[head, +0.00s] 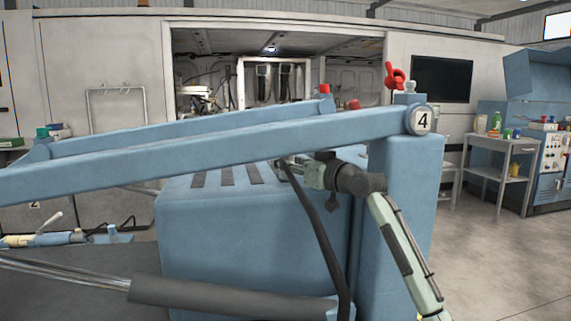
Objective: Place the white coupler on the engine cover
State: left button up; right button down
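The blue engine cover (250,235) is a large box in the middle, with dark slots on its top. My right arm reaches in from the lower right. Its gripper (290,168) is just above the right part of the cover's top, partly behind a blue beam. I cannot tell whether its fingers are open or shut, or whether they hold anything. A small whitish knob-like piece (410,88) stands on top of the blue post, beside a red one; I cannot tell if it is the white coupler. My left gripper is not in view.
A long blue beam (250,150) marked 4 crosses in front of the cover to a blue post (402,200). A dark hose (322,235) hangs in front of the cover. A grey cylinder (220,298) lies below. A side table (500,150) stands right; floor there is clear.

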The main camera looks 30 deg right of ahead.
jog(key=shift+f, duration=0.1)
jog(key=shift+f, duration=0.15)
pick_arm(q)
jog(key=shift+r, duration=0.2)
pick_arm(e)
jog(key=c, duration=1.2)
grip_release()
jog(key=shift+o, duration=0.2)
jog(key=shift+r, duration=0.2)
jog(key=shift+s, duration=0.2)
jog(key=v, duration=0.3)
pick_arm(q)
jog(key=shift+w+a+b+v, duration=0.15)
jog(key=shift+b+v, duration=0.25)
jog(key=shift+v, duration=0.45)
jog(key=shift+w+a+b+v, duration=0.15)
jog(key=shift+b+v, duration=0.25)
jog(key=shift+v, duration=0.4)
pick_arm(e)
jog(key=v, duration=0.8)
jog(key=shift+s, duration=0.3)
